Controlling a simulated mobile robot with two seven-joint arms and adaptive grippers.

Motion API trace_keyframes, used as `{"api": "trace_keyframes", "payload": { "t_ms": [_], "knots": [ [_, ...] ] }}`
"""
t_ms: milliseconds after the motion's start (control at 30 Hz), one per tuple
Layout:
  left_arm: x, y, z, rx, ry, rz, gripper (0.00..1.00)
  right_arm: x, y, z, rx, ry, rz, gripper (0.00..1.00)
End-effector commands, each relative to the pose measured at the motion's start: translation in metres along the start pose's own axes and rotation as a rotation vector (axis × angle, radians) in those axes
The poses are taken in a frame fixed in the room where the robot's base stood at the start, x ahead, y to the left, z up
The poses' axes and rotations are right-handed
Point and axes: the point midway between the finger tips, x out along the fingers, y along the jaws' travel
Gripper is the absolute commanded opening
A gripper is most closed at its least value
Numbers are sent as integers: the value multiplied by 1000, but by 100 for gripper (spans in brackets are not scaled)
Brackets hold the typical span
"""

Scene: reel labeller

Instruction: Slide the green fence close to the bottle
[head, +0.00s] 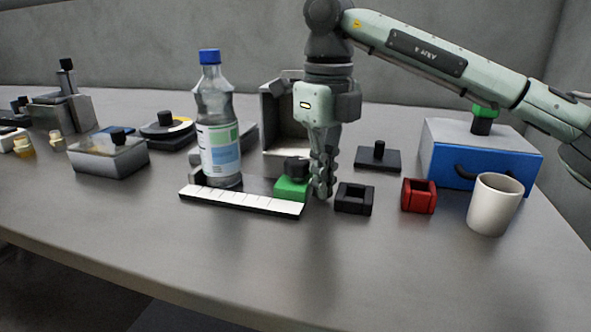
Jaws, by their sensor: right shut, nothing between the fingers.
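The green fence (291,189) is a small green block with a black knob on top. It sits at the right end of a white marked rail (240,201). The bottle (217,125) is clear with a blue cap and a label. It stands upright behind the rail's left half, with a gap between it and the fence. My right gripper (322,194) points down, shut and empty, just right of the green fence. I cannot tell whether its fingers touch the fence. My left gripper is not in view.
A black square holder (354,198), a red block (418,196) and a white cup (495,204) stand to the right. A blue box (480,153) is behind them. A grey open housing (285,134) stands behind the fence. The table's front area is clear.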

Motion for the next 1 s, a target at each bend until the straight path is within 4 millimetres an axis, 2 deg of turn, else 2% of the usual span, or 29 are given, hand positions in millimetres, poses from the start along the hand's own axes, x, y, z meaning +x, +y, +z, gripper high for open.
{"api": "trace_keyframes", "payload": {
  "t_ms": [167, 567, 1000],
  "knots": [
    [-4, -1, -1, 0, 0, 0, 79, -6, 0, 0, 0, 0, 0, 0],
    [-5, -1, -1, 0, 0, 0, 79, -7, 1, 1, -1, 0, 0, 0],
    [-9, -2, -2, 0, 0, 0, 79, -7, 6, 11, 0, -3, 1, 0]
  ]
}}
